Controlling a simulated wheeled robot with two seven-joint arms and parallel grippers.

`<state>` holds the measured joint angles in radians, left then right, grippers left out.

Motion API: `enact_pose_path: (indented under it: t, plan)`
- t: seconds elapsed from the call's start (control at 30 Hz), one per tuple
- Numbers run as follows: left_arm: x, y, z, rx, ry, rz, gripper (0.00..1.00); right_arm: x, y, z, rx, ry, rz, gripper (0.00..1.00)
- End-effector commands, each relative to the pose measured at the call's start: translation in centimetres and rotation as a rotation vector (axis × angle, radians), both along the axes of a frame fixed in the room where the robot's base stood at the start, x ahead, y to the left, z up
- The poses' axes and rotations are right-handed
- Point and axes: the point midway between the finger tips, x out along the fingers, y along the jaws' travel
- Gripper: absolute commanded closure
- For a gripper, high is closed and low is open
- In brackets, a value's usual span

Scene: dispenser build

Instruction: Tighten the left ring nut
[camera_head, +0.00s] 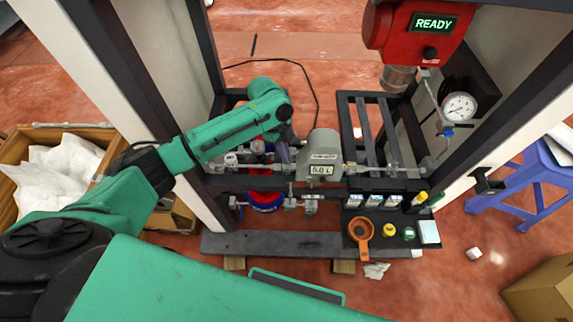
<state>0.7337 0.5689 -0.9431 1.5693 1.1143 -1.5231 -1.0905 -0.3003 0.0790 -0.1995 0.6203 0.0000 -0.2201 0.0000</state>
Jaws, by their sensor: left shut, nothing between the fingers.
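A grey flow meter (325,146) with a small display reading about 0.0 L sits in the pipe line of the dispenser frame. My left gripper (286,153) is at the pipe just left of the meter, with its fingers shut and nothing visible between them. The left ring nut is not clearly visible; the gripper and wrist cover much of that joint, and I cannot tell whether the fingers touch it. Pipe fittings (428,165) continue to the right of the meter. My right gripper is not in view.
A red unit (408,32) showing READY hangs above, near a pressure gauge (459,107). Dark frame posts flank the work area. A blue stool (533,175) stands right.

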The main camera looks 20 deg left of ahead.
Motion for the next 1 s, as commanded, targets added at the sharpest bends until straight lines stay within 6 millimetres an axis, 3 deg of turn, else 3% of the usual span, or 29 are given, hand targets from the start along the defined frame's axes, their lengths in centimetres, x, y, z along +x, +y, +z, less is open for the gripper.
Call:
enact_pose_path:
  t: [1.0]
  plan:
    - [-0.7, -0.2, -0.6, 0.001, 0.01, -0.002, 1.0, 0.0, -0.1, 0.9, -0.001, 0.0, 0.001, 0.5]
